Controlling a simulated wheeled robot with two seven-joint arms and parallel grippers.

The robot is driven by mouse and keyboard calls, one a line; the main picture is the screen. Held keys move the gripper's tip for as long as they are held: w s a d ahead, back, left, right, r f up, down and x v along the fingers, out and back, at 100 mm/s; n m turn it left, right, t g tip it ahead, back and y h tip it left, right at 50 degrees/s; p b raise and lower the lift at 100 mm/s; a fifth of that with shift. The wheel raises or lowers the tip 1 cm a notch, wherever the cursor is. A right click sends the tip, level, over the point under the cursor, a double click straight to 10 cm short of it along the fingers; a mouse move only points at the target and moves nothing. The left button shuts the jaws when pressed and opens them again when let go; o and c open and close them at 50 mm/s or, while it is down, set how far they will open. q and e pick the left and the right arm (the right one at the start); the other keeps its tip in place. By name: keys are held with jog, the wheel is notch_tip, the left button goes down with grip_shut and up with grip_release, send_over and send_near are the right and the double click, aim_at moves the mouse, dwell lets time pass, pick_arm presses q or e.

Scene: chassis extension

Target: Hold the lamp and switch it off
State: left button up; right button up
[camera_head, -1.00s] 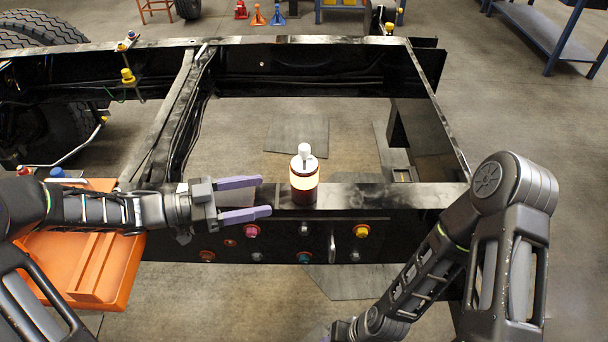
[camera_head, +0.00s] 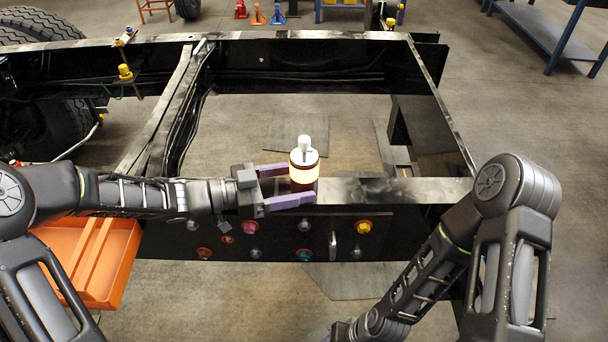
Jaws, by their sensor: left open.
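The lamp (camera_head: 304,173) stands upright on the front rail of the black chassis frame. It has a glowing cream band, a dark red base and a white knob (camera_head: 304,143) on top. My left gripper (camera_head: 290,186) is open and level, with its purple fingers reaching the lamp from the left. One finger is on the far side and one on the near side of the lamp's lower part. I cannot tell whether they touch it.
The chassis front panel (camera_head: 385,240) below the lamp carries several coloured buttons and a small handle. An orange tray (camera_head: 120,265) lies at the left under my left arm. The space inside the frame is open down to the floor. A blue bench (camera_head: 545,35) stands at the far right.

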pick_arm(q)
jog(key=shift+w+d, duration=0.1)
jog(key=shift+d, duration=0.25)
jog(key=c, duration=0.8)
jog(key=shift+c, duration=0.2)
dwell(0.6)
